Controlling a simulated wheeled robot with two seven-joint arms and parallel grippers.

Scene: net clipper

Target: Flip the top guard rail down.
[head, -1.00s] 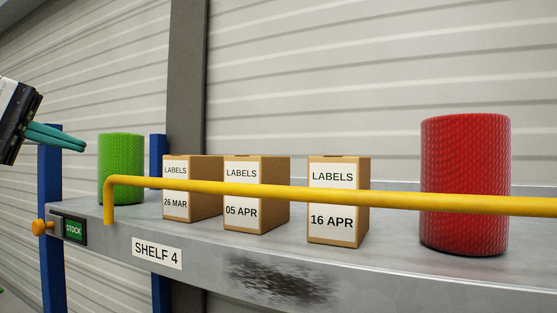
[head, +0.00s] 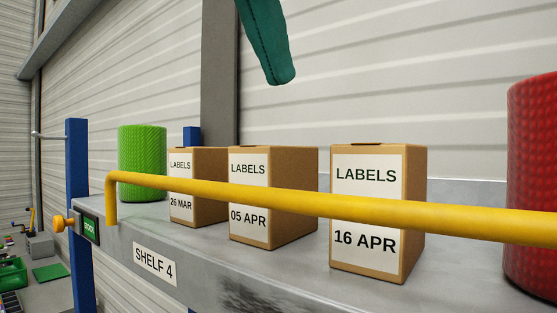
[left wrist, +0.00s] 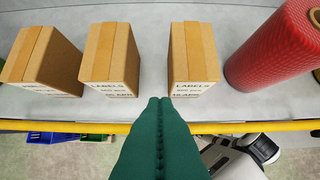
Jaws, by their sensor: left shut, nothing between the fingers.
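The yellow guard rail (head: 300,201) runs across the front of the shelf, raised in front of the boxes, with its bent left end (head: 111,200) at the shelf edge. It also crosses the left wrist view (left wrist: 60,126). My left gripper (head: 281,80) has green fingers, shut and empty, pointing down above the boxes in the head view. In the left wrist view its fingertips (left wrist: 160,100) overlap the rail from above, near the right-hand box; I cannot tell whether they touch it. My right gripper does not show.
Several items stand on the grey shelf (head: 210,262) behind the rail: three label boxes (head: 378,210), a green roll (head: 142,160) and a red roll (head: 535,180). An orange knob (head: 62,223) and a blue post (head: 78,150) are at the left end.

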